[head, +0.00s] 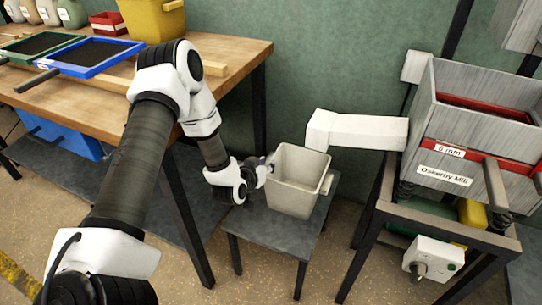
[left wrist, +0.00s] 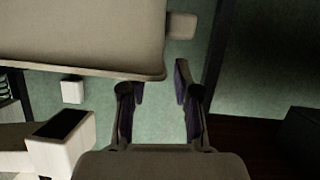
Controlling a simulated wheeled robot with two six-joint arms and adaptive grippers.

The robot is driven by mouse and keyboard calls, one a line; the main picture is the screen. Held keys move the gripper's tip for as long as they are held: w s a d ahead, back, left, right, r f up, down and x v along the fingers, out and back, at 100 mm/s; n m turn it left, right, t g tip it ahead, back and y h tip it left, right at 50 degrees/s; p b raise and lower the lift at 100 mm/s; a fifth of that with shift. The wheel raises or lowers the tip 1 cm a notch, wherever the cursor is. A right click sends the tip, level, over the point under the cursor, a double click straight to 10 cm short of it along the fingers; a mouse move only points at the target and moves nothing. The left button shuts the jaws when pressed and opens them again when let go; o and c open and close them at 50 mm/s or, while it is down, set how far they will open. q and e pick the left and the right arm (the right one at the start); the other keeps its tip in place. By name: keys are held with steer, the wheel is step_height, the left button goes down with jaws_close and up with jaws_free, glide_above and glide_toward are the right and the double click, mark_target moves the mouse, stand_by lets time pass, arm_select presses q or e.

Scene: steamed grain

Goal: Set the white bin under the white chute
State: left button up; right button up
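The white bin (head: 295,183) stands upright and looks empty on a small grey stand, with a side handle showing on its right. The white chute (head: 355,130) sticks out from the mill, its end just above and behind the bin's right side. My left gripper (head: 265,165) is at the bin's upper left edge; the head view does not show whether it touches. In the left wrist view, the left gripper's fingers (left wrist: 160,98) are apart with green wall between them. The bin (left wrist: 80,35) fills the upper left there, and the chute (left wrist: 60,145) shows its dark mouth. My right gripper is not in view.
The grey stand (head: 260,228) has bare top in front of the bin. The mill (head: 475,130) stands on a dark frame at right. Open floor lies in front.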

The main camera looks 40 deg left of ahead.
arm_select(q)
steer(key=p+v, duration=0.4)
steer(key=v, duration=0.4)
steer(key=s+d+f+m+g+h, duration=0.25)
steer(key=s+d+f+g, duration=0.45)
steer(key=s+d+f, duration=0.4)
steer(key=s+d+g, duration=0.2)
steer(key=s+g, duration=0.1)
steer(key=s, duration=0.4)
steer(key=s+d+f+g, duration=0.1)
steer(key=s+d+g, duration=0.2)
steer(key=s, duration=0.4)
steer(key=shift+s+f+g, duration=0.15)
steer(key=shift+f+g, duration=0.1)
steer(key=shift+g, duration=0.05)
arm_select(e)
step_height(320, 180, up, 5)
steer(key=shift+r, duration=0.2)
